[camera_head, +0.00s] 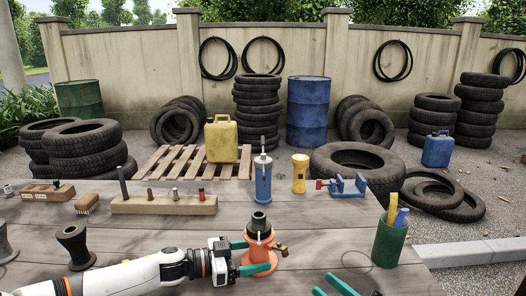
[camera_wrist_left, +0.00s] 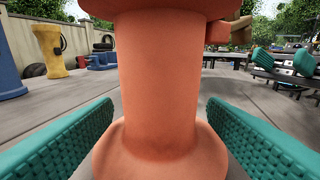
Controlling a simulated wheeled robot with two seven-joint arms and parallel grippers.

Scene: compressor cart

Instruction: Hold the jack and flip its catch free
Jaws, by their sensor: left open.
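The orange jack (camera_head: 259,236), with a black top, stands upright on the table in front of my left gripper (camera_head: 257,256). A brass-coloured part (camera_head: 281,249), possibly its catch, sticks out on its right side. In the left wrist view the jack's column (camera_wrist_left: 158,85) fills the middle, between the two green fingers. The left gripper is open, with a gap visible on each side of the column. My right gripper (camera_head: 329,285) is at the bottom edge, its green fingers spread apart and empty. Whether the catch is latched is unclear.
A blue bottle jack (camera_head: 263,183), a yellow cylinder (camera_head: 299,174) and a blue vise (camera_head: 347,187) stand behind. A green cup (camera_head: 389,245) is at right. A wooden block with pegs (camera_head: 163,206) and a black spool (camera_head: 74,244) are at left.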

